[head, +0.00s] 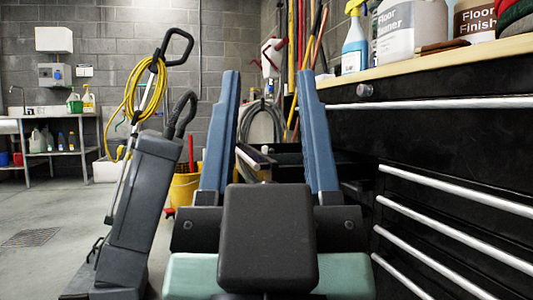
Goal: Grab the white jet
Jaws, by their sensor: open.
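My gripper (269,76) is in the middle of the head view, with its two blue fingers spread wide apart. It is open, and nothing is held between the fingers. I cannot make out a clear white jet. A small white object with red parts (271,57) shows between the fingertips, against the far wall, well beyond the gripper. It is too small to tell what it is. My gripper's dark body hides part of the floor and the lower cabinet behind it.
A grey floor machine (140,195) with a yellow cord stands close on the left. A yellow bucket (184,189) is behind. Floor at far left is clear.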

